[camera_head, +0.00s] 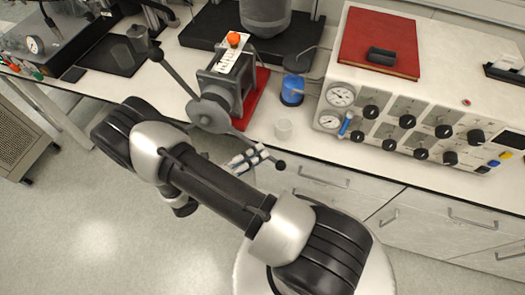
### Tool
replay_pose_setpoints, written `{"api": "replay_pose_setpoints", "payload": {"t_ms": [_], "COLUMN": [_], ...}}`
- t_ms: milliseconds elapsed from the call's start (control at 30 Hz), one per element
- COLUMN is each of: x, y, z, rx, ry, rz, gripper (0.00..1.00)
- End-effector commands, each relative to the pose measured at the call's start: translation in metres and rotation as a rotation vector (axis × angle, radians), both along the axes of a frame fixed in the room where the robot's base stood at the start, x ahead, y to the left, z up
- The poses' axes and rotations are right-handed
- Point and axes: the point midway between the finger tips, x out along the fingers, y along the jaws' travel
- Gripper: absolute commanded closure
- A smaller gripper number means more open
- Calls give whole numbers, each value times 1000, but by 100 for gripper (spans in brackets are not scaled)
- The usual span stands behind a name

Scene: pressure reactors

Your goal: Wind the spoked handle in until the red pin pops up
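The spoked handle (208,114) is on the front of a dark grey block-shaped device (228,78) with a red base, at the bench's front edge. One long spoke runs up and left to a dark knob, another down and right to a black ball over the edge. An orange-red round cap (233,39), perhaps the red pin, shows on the device's top plate; I cannot tell how far it stands up. My arm crosses in front, below the handle. I cannot make out my gripper's fingers, and no contact with the handle shows.
A control box (405,110) with gauges and knobs carries a red book (380,42). White and blue cylindrical pieces (247,159) show near the lower spoke. Open floor lies at left.

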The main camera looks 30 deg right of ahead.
Motion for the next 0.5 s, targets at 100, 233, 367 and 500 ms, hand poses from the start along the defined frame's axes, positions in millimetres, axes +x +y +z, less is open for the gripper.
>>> {"api": "replay_pose_setpoints", "payload": {"t_ms": [100, 233, 367, 500], "x": [1, 1, 1, 1], "y": [-16, -24, -26, -26], "z": [0, 0, 0, 0], "rx": [-1, 0, -1, -1], "ry": [0, -1, -1, -1], "rz": [-1, 0, 2, 2], "gripper": [68, 68, 68, 68]}}
